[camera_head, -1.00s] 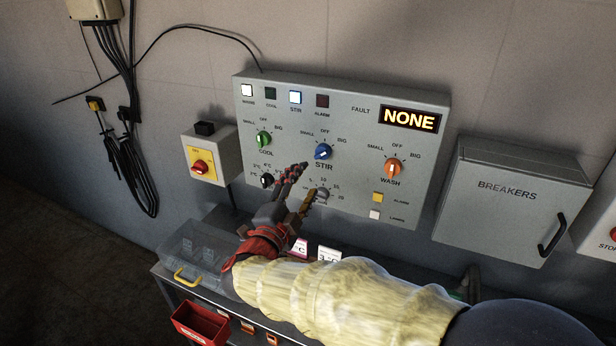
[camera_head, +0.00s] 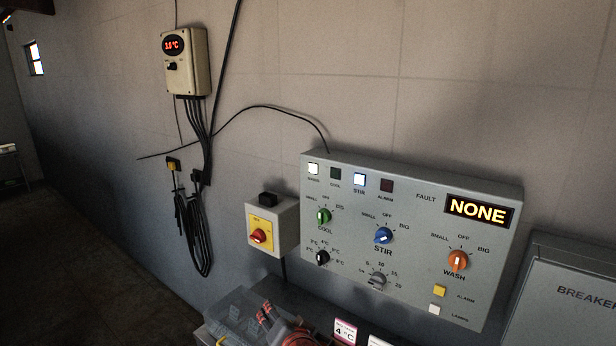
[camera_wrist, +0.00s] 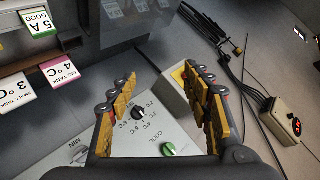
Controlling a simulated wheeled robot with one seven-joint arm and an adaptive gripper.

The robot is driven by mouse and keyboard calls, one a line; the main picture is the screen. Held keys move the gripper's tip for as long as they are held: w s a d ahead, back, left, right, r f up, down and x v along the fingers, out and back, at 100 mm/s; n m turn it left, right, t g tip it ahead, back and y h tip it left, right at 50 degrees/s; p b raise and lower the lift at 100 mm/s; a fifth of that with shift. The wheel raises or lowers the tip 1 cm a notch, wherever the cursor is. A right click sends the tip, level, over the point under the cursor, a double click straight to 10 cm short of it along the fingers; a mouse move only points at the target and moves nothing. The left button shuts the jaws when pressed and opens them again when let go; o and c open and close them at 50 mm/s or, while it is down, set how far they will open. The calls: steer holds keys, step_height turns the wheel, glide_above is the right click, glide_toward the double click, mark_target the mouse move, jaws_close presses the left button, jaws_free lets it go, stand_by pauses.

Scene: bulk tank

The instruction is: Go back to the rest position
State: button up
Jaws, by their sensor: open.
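My gripper (camera_wrist: 165,110) is open and empty in the wrist view, its two fingers apart in front of the control panel (camera_wrist: 125,130). In the head view only a small part of my gripper (camera_head: 275,325) shows at the bottom edge, below the panel (camera_head: 345,290). The panel has a green COOL knob (camera_head: 324,216), a blue STIR knob (camera_head: 383,235), an orange WASH knob (camera_head: 457,260), a black temperature knob (camera_head: 322,257) and a grey timer knob (camera_head: 377,279). The fault display (camera_head: 479,210) reads NONE. The STIR lamp (camera_head: 359,182) is lit.
A thermostat box (camera_head: 187,62) and hanging cables (camera_head: 196,235) are further left. A clear bin (camera_head: 235,320) is below, and the breaker box (camera_head: 565,300) is at right.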

steer(key=s+d+f+n+g, duration=0.1)
steer(key=s+d+n+g, duration=0.3)
steer(key=s, duration=0.5)
steer(key=s+d+f+n+g, duration=0.1)
steer(key=s+d+n+g, duration=0.2)
steer(key=s+d, duration=0.5)
steer(key=s+d+r+m+h+p, duration=0.1)
steer(key=s+d+r+h, duration=0.1)
steer(key=s+d, duration=0.3)
steer(key=s+d+r+h, duration=0.2)
steer(key=s+d+r, duration=0.3)
steer(key=d, duration=0.3)
steer(key=shift+d+r+m+t+p, duration=0.2)
steer(key=shift+d+m+t+p, duration=0.05)
steer(key=shift+m+t+p, duration=0.15)
steer(key=shift+c, duration=0.9)
